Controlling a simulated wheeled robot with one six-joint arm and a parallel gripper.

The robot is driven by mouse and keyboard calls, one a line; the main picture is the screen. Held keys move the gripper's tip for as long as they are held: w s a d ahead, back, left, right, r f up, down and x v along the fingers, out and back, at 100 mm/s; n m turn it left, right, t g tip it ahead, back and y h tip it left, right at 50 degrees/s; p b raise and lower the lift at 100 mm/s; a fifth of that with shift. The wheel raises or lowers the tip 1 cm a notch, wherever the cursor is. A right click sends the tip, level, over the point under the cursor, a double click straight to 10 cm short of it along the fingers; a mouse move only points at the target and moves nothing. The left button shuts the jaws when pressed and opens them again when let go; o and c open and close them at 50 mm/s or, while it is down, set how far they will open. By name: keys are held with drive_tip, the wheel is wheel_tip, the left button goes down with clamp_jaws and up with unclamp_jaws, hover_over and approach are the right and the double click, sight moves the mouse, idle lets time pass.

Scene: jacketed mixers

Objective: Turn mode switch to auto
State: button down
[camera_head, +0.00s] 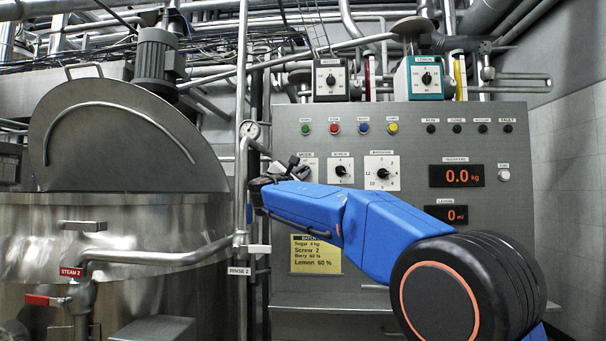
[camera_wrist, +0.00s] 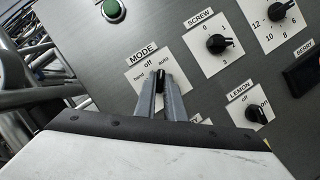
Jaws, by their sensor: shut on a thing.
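The mode switch (camera_wrist: 160,77) is a small black knob on a white plate (camera_wrist: 139,85) marked hand, off and auto, seen in the wrist view. My gripper (camera_wrist: 161,87) has its two grey fingers shut on the sides of the knob. The knob points roughly up in the picture, between off and auto and closer to auto; the fingers hide its lower part. In the head view, my gripper (camera_head: 285,172) is at the left part of the control panel (camera_head: 420,130), under the MODE label (camera_head: 308,155). The switch itself is mostly hidden there.
The screw dial (camera_wrist: 217,43), another numbered dial (camera_wrist: 280,10), the lemon switch (camera_wrist: 254,113) and a green button (camera_wrist: 113,10) are near the mode switch. A vertical pipe (camera_head: 242,120) and steel mixer (camera_head: 120,230) stand left of the panel.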

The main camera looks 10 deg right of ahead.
drive_tip(key=shift+m+g, duration=0.4)
drive_tip(key=shift+m, duration=0.3)
drive_tip(key=c, duration=1.8)
unclamp_jaws()
drive_tip(key=shift+c, duration=0.2)
drive_tip(key=shift+s, duration=0.1)
drive_tip(key=v, duration=1.7)
drive_tip(key=shift+f, duration=0.3)
drive_tip(key=shift+a, duration=0.1)
